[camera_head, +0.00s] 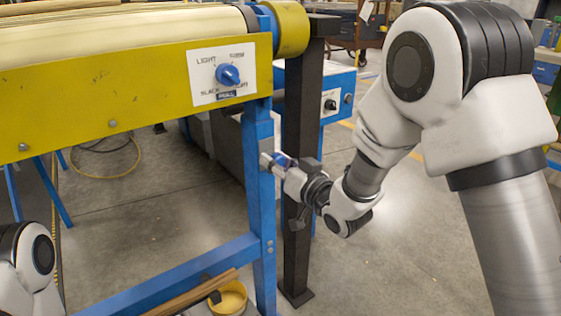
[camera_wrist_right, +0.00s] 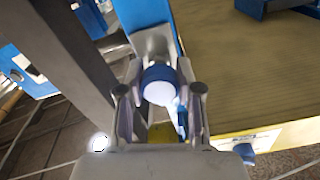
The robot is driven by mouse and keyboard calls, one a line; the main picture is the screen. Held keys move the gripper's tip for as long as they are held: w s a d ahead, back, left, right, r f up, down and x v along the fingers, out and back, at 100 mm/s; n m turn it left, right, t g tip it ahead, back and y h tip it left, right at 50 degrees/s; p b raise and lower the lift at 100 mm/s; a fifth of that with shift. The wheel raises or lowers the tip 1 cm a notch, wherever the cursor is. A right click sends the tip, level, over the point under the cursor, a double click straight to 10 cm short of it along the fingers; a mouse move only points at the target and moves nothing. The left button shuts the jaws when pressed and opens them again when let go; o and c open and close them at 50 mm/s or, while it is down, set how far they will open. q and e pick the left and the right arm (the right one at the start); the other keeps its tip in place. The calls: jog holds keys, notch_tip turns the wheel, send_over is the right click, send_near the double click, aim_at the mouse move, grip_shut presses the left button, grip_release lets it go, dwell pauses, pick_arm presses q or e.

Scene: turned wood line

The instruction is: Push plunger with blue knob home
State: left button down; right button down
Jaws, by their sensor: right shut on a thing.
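The plunger with the blue knob (camera_head: 281,159) is mounted on the blue leg of the yellow-sided line in the head view. A pale metal part shows beside the knob, against the leg. My right gripper (camera_head: 285,166) reaches in from the right and is shut on the knob, partly covering it. In the right wrist view the blue knob (camera_wrist_right: 158,74), with a pale round end, sits between the two fingers of the gripper (camera_wrist_right: 160,88). How far the plunger is in cannot be told. My left gripper is out of view; only part of my left arm shows at lower left.
A white panel (camera_head: 222,92) with a separate blue rotary knob (camera_head: 228,75) is on the yellow side rail (camera_head: 130,98) above. A dark post (camera_head: 299,120) stands close behind the leg. Wood strips and a yellow bucket (camera_head: 229,299) are below. Floor is open at right.

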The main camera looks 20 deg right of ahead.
jog(key=c, duration=1.1)
grip_release()
jog(key=shift+w+r, duration=0.1)
jog(key=o, duration=0.4)
jog(key=shift+w+a, duration=0.1)
jog(key=shift+w, duration=0.05)
jog(key=shift+c, duration=0.2)
jog(key=v, duration=1.2)
